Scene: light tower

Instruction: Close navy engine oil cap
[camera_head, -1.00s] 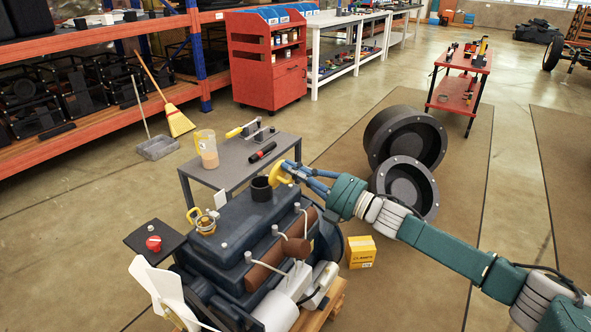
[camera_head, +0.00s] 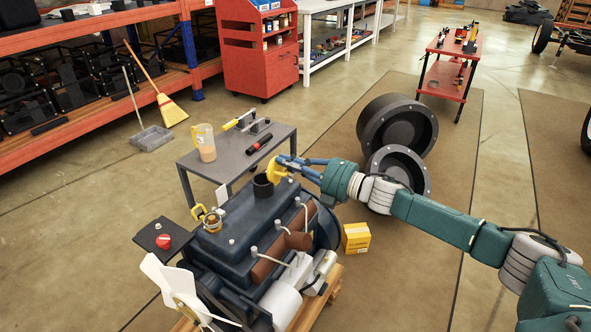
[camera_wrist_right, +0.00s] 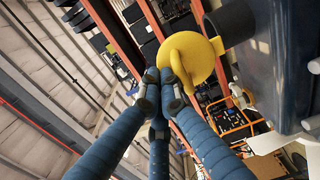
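The navy engine (camera_head: 246,220) stands on a wooden pallet, with a black filler neck (camera_head: 263,188) open at its top. The yellow oil cap (camera_head: 275,171) stands on edge above and just right of the neck, tilted off its opening. My right gripper (camera_head: 288,163) reaches in from the right, its blue fingers closed together on the cap's raised tab. In the right wrist view the fingertips (camera_wrist_right: 168,80) meet at the tab of the yellow cap (camera_wrist_right: 195,60), and the dark neck (camera_wrist_right: 232,22) is beside it. My left gripper is not in view.
A grey table (camera_head: 238,152) with a jug (camera_head: 205,143) stands behind the engine. A small dark stand with a red knob (camera_head: 163,241) is at left. A yellow box (camera_head: 356,238) and black wheel rims (camera_head: 397,135) lie at right. A gold cap with a yellow handle (camera_head: 210,217) is on the engine.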

